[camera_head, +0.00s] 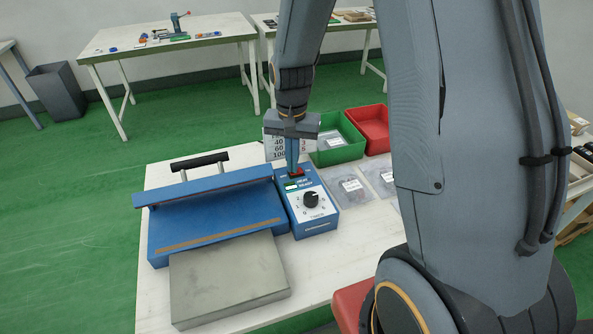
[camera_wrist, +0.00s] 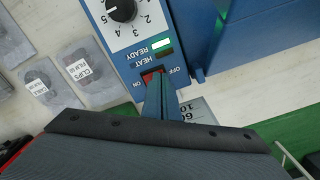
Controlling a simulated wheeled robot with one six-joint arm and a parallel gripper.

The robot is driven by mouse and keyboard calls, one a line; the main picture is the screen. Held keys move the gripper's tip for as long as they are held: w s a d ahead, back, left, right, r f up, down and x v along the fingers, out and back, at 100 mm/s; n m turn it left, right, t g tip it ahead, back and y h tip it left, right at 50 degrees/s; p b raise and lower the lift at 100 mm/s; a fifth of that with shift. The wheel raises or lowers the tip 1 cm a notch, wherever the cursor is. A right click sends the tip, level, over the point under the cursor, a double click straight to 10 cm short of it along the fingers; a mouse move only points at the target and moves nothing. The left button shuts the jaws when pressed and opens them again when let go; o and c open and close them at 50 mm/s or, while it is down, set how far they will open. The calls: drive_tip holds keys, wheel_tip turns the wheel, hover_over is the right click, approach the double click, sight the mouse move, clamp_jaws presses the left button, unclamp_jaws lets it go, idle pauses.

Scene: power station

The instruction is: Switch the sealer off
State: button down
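The sealer (camera_head: 222,212) is a blue machine with a long bar and a black handle, on the white table. Its blue control box (camera_head: 316,228) has a dial (camera_head: 312,199) and a lit pale-green indicator (camera_wrist: 162,45) by READY. The red rocker switch (camera_wrist: 152,75) lies between the ON and OFF labels; it also shows in the head view (camera_head: 297,171). My gripper (camera_head: 292,168) points down at the switch, its fingers together with nothing seen between them. In the wrist view the fingertips (camera_wrist: 160,84) cover part of the switch, on the OFF side; I cannot tell whether they touch or which way it is tipped.
A grey metal plate (camera_head: 225,277) lies in front of the sealer. Clear labelled bags (camera_head: 347,188) lie right of the control box. A green bin (camera_head: 337,151) and a red bin (camera_head: 372,137) stand behind them. A number card (camera_head: 272,147) stands behind the box.

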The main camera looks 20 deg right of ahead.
drive_tip(key=shift+f, duration=0.1)
wheel_tip(320, 180, up, 7)
drive_tip(key=p, duration=0.5)
drive_tip(key=shift+p, duration=0.3)
idle(0.6)
drive_tip(key=s+r+n+b, duration=0.1)
drive_tip(key=s+n, duration=0.2)
drive_tip(key=s, duration=0.4)
drive_tip(key=s+r+n+t+b, duration=0.1)
drive_tip(key=s+r+n+b, duration=0.1)
drive_tip(key=s, duration=0.6)
drive_tip(key=shift+n, duration=0.5)
drive_tip(key=shift+a, duration=0.15)
